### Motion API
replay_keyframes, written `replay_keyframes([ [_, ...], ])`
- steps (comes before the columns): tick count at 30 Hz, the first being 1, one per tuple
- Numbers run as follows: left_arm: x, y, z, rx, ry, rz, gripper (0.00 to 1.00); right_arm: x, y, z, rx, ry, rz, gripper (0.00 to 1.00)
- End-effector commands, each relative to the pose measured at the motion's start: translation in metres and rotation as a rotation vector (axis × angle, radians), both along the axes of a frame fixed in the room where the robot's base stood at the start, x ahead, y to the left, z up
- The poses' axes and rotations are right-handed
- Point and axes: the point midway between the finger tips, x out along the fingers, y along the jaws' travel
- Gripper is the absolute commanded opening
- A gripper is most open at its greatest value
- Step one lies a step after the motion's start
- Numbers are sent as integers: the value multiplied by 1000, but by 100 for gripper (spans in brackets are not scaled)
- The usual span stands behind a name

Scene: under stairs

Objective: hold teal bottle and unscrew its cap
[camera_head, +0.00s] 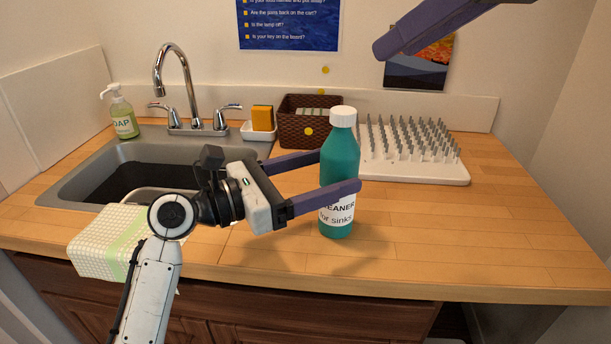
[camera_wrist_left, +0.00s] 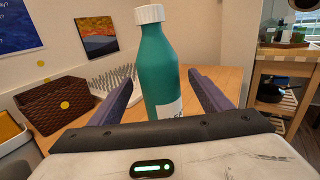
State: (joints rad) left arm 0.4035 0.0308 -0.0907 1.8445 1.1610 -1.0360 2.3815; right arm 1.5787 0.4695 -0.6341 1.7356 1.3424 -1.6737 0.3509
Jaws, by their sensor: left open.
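The teal bottle (camera_head: 341,165) stands upright on the wooden counter, with its white ribbed cap (camera_head: 343,116) on top and a white label low on its side. My left gripper (camera_head: 342,171) is open, with one purple finger in front of the bottle and the other behind it. In the left wrist view the bottle (camera_wrist_left: 158,75) stands between the two spread fingers (camera_wrist_left: 165,95), with gaps visible on both sides; its cap (camera_wrist_left: 149,14) is near the top edge. Purple finger parts of my right gripper (camera_head: 385,47) show at the upper right, above the bottle; its opening cannot be judged.
A white peg drying rack (camera_head: 450,174) stands behind and right of the bottle. A brown wicker basket (camera_head: 290,130) is behind it. The sink (camera_head: 75,185), faucet (camera_head: 176,85), soap bottle (camera_head: 122,115) and folded towel (camera_head: 95,245) are left. The counter's right side is clear.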

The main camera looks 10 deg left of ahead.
Motion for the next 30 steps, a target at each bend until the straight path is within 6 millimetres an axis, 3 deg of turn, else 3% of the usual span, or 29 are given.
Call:
replay_keyframes([
  [9,28,-42,1,-1,-1,0,72,0,0,0,0,0,0,31],
  [23,35,-52,0,1,-2,2,72,0,0,0,0,0,0,31],
  [30,35,-51,0,1,-1,2,31,0,0,0,0,0,0,31],
])
